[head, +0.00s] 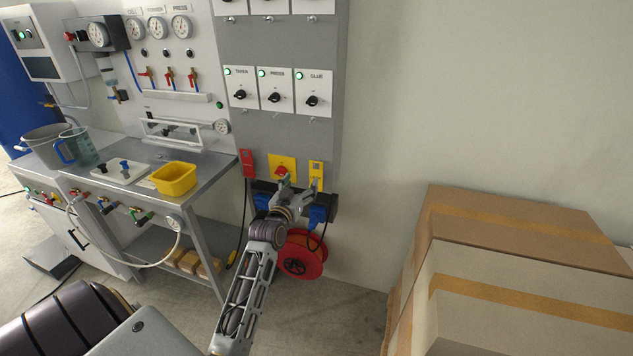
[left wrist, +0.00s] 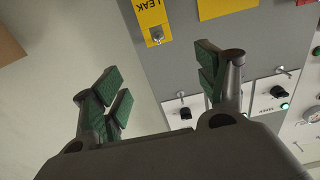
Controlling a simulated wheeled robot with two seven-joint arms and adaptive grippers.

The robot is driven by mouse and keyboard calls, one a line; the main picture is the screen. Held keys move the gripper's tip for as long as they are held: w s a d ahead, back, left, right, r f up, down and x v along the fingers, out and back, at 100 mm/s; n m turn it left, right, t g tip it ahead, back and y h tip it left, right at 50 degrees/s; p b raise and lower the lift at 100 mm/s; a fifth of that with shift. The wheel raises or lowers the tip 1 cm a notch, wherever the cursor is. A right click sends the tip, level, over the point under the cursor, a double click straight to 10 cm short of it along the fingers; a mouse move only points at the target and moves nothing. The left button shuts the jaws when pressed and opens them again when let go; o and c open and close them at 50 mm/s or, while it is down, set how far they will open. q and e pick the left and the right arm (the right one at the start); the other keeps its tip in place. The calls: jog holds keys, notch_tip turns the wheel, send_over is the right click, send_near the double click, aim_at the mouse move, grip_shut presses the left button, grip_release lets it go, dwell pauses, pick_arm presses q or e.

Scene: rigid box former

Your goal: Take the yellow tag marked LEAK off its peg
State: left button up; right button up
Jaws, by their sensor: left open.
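The yellow LEAK tag (head: 316,171) hangs on the right side of the grey panel, at the lower right of the yellow plate with a red knob (head: 282,164). In the left wrist view the LEAK tag (left wrist: 150,14) shows at the top, its lettering turned, with a small metal fitting at its end. My left gripper (head: 300,184) is just in front of the panel's lower part, beside the tag in the picture. Its green-padded fingers (left wrist: 160,85) are wide apart with nothing between them. The tag lies beyond the fingertips, apart from them. My right gripper is not in view.
A red tag (head: 247,163) hangs left of the yellow plate. Blue plugs (head: 318,214) and a red cable reel (head: 300,256) are below. Switch plates (head: 276,90) sit above. A steel bench with a yellow bin (head: 174,180) stands left, and large cartons (head: 520,230) stand right.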

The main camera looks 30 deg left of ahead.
pick_arm(q)
jog(key=shift+w, duration=0.1)
jog(key=x, duration=0.8)
jog(key=shift+w, duration=0.25)
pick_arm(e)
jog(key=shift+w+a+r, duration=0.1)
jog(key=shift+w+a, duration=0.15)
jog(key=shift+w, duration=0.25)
pick_arm(q)
jog(key=shift+f, duration=0.1)
